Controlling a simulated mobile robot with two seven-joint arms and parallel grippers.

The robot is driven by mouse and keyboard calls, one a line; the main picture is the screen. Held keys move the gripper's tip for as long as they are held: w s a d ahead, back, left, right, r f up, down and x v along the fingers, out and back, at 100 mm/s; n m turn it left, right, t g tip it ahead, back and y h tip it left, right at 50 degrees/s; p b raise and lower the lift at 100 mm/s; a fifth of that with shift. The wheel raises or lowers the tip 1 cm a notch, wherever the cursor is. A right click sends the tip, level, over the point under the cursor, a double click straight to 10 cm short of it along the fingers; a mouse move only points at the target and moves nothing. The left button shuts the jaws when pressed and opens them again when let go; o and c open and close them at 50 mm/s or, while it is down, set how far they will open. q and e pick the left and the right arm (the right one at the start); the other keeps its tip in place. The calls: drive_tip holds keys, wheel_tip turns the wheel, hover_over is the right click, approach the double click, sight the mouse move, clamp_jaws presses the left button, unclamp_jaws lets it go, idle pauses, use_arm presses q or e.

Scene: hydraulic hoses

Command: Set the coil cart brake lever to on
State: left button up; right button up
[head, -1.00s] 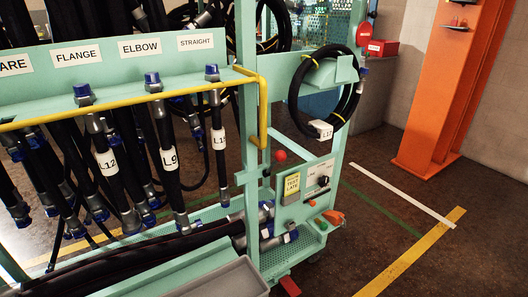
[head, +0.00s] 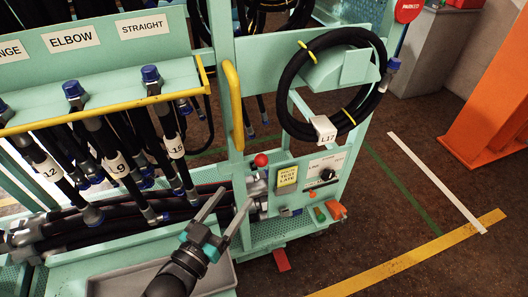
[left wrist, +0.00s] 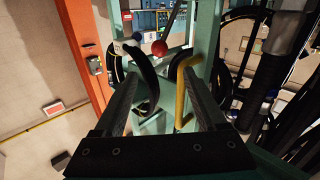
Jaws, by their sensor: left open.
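A lever with a red ball knob (head: 261,160) stands on the teal hose cart (head: 225,110), left of the small panel. The knob and its thin rod also show in the left wrist view (left wrist: 159,47), beyond the fingertips and roughly centred between them. My left gripper (head: 236,194) is open and empty, its fingers pointing up toward the knob from below and left, apart from it. The lever's foot and any on or off marking cannot be made out. My right gripper is in neither view.
A yellow handle (head: 233,105) rises left of the knob. A coiled black hose (head: 290,112) tagged L17 hangs above it. A panel with a black dial (head: 327,175) is at right, and a grey tray (head: 212,276) below my gripper.

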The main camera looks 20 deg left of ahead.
sight(258, 165)
use_arm(q)
drive_tip(key=b+x, duration=0.1)
drive_tip(key=x, duration=1.3)
drive_tip(key=shift+w, duration=0.2)
drive_tip(key=shift+c, duration=0.3)
drive_tip(key=shift+f, duration=0.1)
clamp_jaws()
